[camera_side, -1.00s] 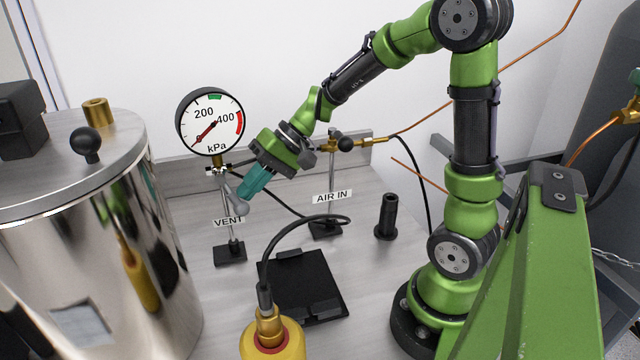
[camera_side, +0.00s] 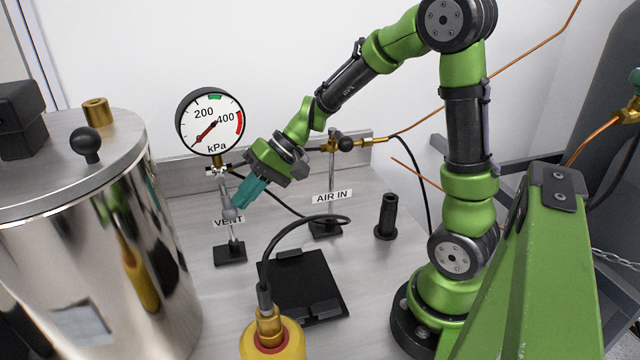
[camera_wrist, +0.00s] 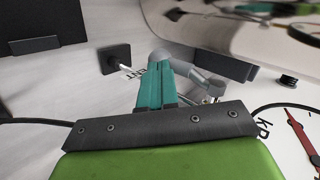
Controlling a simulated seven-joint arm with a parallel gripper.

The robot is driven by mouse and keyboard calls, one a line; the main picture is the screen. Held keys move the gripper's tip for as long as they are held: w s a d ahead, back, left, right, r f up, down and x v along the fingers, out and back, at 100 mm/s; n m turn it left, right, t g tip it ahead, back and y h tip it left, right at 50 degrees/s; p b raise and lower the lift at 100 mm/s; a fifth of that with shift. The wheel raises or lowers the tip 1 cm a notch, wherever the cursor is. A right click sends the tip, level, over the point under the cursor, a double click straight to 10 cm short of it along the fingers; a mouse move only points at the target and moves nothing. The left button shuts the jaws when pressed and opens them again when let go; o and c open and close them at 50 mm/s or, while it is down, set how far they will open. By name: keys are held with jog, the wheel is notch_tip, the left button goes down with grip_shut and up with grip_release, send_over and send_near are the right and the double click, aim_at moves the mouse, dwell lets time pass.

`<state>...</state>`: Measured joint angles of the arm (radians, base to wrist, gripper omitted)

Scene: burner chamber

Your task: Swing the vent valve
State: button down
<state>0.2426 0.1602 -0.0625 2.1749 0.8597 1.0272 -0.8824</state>
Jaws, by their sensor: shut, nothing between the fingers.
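The vent valve (camera_side: 218,170) sits on its post below the gauge, above the VENT label (camera_side: 228,222). Its grey lever (camera_side: 225,195) hangs down, nearly upright, with its rounded end by the label. My gripper (camera_side: 239,203) is shut and empty, with its teal fingertips at the right side of the lever's lower end. They look in contact, but the side view does not settle it. In the wrist view the shut fingers (camera_wrist: 158,75) reach up to the lever's grey rounded end (camera_wrist: 162,57) and hide part of it.
The gauge (camera_side: 210,122) has its needle near zero. The AIR IN valve (camera_side: 345,144) stands behind and right of my gripper. A shiny metal vessel (camera_side: 95,250) is at left. A black plate (camera_side: 303,285), a yellow item (camera_side: 272,340) and a black holder (camera_side: 387,218) are in front and right.

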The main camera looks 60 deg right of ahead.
jog(key=v, duration=1.6)
jog(key=w+a+f+m, duration=0.1)
jog(key=w+a+f, duration=0.6)
jog(key=a+f, duration=0.2)
jog(key=shift+a+f+g, duration=0.2)
jog(key=shift+f+g, duration=0.1)
jog(key=shift+f, duration=0.4)
jog(key=shift+w, duration=0.1)
jog(key=shift+w+a+f, duration=0.25)
jog(key=shift+w+a, duration=0.1)
jog(key=shift+a, duration=0.25)
